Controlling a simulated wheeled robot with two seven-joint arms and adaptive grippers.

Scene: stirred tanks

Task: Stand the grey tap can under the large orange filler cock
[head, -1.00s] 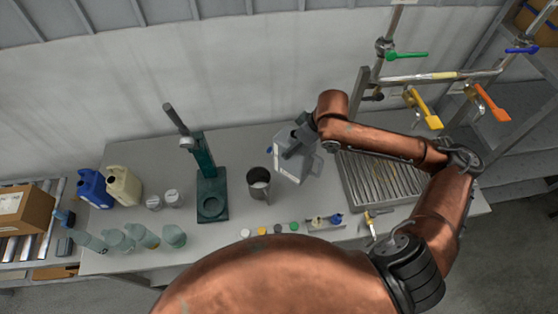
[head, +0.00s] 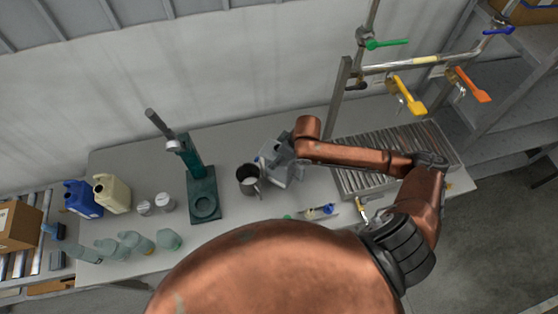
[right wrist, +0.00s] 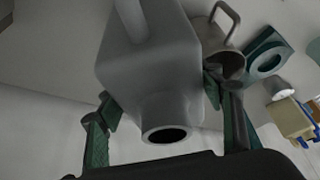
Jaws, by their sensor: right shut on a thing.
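My right gripper (right wrist: 165,125) is shut on the grey can (right wrist: 150,70), with a finger on either side near its open neck. In the head view the can (head: 281,172) is partly hidden by the gripper (head: 283,153). It is close to the metal mug, left of the slatted tray. I cannot tell whether it touches the table. The orange-handled cock (head: 472,86) is on the pipe rack at the upper right, beside a yellow-handled cock (head: 408,96). The can is well to the left of both. My left gripper is not in view.
The slatted tray (head: 350,182) lies below the rack, partly under my right arm. The mug (head: 249,180) and green press stand (head: 203,190) are left of the can. Blue (head: 82,199) and cream (head: 112,194) jugs and several teal containers (head: 138,242) occupy the left side.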

